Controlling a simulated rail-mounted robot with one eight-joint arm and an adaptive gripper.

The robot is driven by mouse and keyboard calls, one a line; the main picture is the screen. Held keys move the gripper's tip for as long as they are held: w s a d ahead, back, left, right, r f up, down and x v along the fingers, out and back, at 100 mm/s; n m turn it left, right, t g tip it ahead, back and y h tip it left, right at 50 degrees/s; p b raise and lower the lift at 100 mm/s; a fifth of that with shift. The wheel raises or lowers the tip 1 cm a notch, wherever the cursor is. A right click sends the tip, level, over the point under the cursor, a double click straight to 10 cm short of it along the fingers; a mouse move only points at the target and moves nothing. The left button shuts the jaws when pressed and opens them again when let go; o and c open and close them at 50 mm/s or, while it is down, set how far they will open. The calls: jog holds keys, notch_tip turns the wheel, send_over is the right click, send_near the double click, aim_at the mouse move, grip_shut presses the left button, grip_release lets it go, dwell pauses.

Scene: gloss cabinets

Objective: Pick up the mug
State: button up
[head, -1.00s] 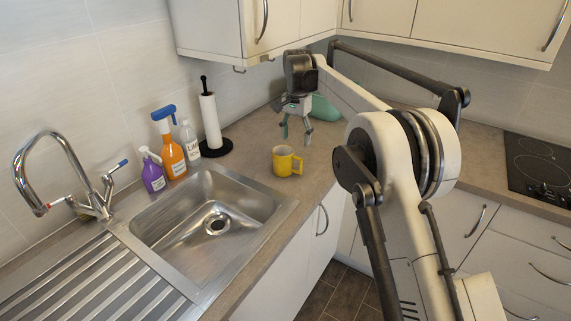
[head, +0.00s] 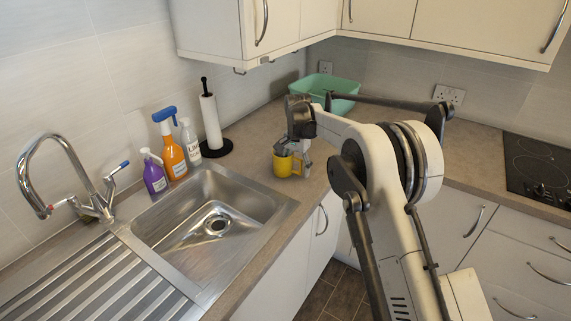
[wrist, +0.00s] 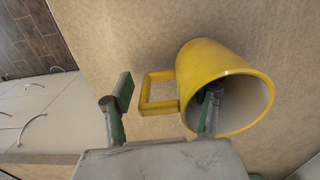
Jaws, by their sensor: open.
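The yellow mug (head: 284,165) stands on the counter right of the sink, partly hidden by my gripper (head: 298,152). In the wrist view the mug (wrist: 205,62) shows its open mouth and pale inside, with its square handle on the left. My gripper (wrist: 168,100) is open around the handle and the near wall. Its right finger reaches into the mug's mouth, and its left finger is outside, beyond the handle. A gap shows between the left finger and the handle. I cannot tell whether the right finger touches the inside wall.
The steel sink (head: 214,215) lies left of the mug. A paper towel holder (head: 211,125) and several bottles, one an orange spray bottle (head: 170,150), stand behind the sink. A green basin (head: 335,92) is in the back corner. The counter's front edge is close to the mug.

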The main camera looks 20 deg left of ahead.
jog(key=shift+f, duration=0.25)
grip_shut()
jog(key=shift+r, duration=0.15)
